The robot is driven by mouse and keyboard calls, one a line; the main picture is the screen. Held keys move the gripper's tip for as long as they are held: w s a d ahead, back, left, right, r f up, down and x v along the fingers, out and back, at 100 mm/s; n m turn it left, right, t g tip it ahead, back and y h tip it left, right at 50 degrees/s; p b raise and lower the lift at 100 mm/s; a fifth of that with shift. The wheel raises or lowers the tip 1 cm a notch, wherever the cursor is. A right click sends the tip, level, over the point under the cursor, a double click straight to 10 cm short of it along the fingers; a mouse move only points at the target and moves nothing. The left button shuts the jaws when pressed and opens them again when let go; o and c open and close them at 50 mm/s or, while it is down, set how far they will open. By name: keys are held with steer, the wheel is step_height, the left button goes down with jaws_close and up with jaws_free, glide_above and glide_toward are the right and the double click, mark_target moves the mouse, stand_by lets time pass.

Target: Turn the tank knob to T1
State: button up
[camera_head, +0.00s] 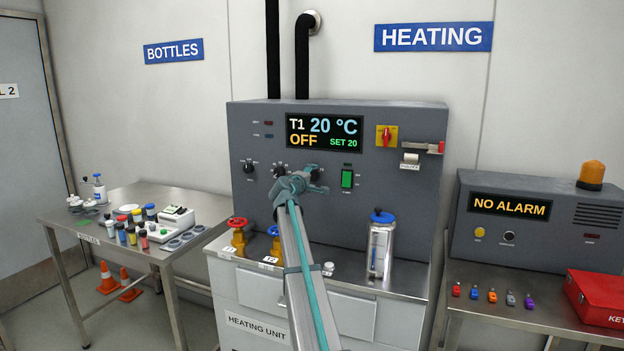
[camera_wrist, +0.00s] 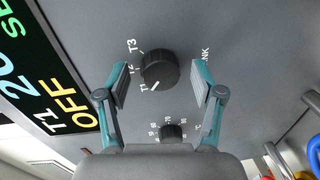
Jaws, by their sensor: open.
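The tank knob (camera_wrist: 160,68) is round and black, with a white pointer line. In the wrist view it sits on the grey panel with T-labels beside it. Its pointer faces the lower left of that picture, toward the label that looks like T1. My gripper (camera_wrist: 161,77) is open, with one finger on each side of the knob and visible gaps to both. In the head view my gripper (camera_head: 301,181) is at the panel below the display and covers most of the knob area. The display (camera_head: 324,132) reads T1, 20 °C, OFF, SET 20.
A smaller black knob (camera_wrist: 171,131) with a scale is close to the tank knob. A green switch (camera_head: 347,178) and a red-yellow switch (camera_head: 387,136) are to the right. Valves (camera_head: 238,235) and a blue-capped bottle (camera_head: 380,245) stand on the ledge below.

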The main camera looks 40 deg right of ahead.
steer(key=f+v, duration=0.1)
steer(key=v, duration=1)
steer(key=shift+s+a+r, duration=0.2)
steer(key=shift+a+r, duration=0.1)
steer(key=shift+r, duration=0.25)
